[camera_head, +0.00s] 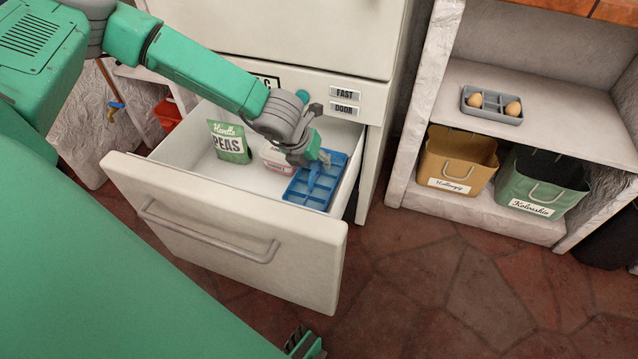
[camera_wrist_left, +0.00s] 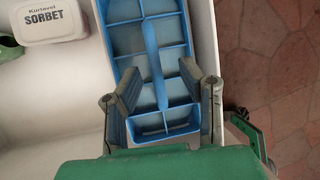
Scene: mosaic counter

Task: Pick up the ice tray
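The blue ice tray (camera_head: 308,192) lies in the open white drawer (camera_head: 225,235), against its right side. It has several compartments and a raised bar along its middle. It also shows in the left wrist view (camera_wrist_left: 155,50). My left gripper (camera_head: 317,165) reaches down over the tray. In the left wrist view my left gripper's fingers (camera_wrist_left: 160,85) are apart, one on each side of the bar, with a gap visible on both sides. Whether they touch the tray is unclear. My right gripper (camera_head: 305,345) shows only partly at the bottom edge, and its fingers are hard to read.
A green peas bag (camera_head: 230,143) and a white sorbet tub (camera_wrist_left: 48,20) share the drawer. A shelf at right holds an egg tray (camera_head: 491,105), a yellow bin (camera_head: 455,160) and a green bin (camera_head: 541,183). The tiled floor (camera_head: 440,290) before the shelf is clear.

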